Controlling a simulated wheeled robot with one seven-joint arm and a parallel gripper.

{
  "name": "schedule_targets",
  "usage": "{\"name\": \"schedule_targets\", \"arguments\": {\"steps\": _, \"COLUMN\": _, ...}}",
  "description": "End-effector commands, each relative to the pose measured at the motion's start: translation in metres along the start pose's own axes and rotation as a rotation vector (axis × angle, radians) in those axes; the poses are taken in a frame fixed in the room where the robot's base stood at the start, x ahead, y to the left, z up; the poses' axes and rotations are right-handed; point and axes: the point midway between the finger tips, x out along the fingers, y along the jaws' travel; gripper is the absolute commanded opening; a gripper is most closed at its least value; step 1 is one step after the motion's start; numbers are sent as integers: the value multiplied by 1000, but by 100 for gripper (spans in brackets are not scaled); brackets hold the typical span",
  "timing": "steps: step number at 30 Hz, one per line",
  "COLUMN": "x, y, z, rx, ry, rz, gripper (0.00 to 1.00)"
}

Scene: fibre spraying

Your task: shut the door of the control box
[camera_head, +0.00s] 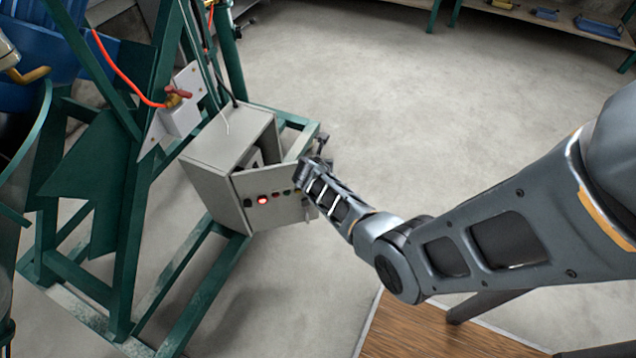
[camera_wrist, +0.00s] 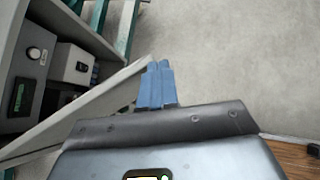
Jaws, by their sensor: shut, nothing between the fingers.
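The control box (camera_head: 212,150) is a light grey cabinet on a green frame. Its door (camera_head: 275,192), with a lit red button and several small knobs, stands partly open, leaving a gap at the top. In the wrist view the open interior shows devices with dials (camera_wrist: 72,64), and the door (camera_wrist: 95,108) crosses in front as a pale slanted panel. My gripper (camera_head: 310,160) is at the free edge of the door. Its blue fingers (camera_wrist: 157,84) are together, beside the door's edge; I cannot tell whether they touch it.
A green steel frame (camera_head: 125,200) surrounds the box on the left. A red hose and valve (camera_head: 178,94) are above the box. A wooden board (camera_head: 420,330) lies at the bottom. Concrete floor (camera_head: 380,90) is clear behind and right of the box. Shelves stand at the far back.

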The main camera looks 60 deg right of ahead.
Motion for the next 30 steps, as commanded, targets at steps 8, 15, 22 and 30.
{"name": "schedule_targets", "arguments": {"steps": 8, "x": 40, "y": 19, "z": 36, "rx": -125, "ry": -1, "rz": 139, "gripper": 0}}
{"name": "schedule_targets", "arguments": {"steps": 15, "x": 66, "y": 42, "z": 57, "rx": -180, "ry": 0, "rz": 194, "gripper": 0}}
{"name": "schedule_targets", "arguments": {"steps": 22, "x": 92, "y": 70, "z": 77, "rx": -182, "ry": -2, "rz": 194, "gripper": 0}}
{"name": "schedule_targets", "arguments": {"steps": 30, "x": 114, "y": 106, "z": 96, "rx": -181, "ry": 0, "rz": 193, "gripper": 0}}
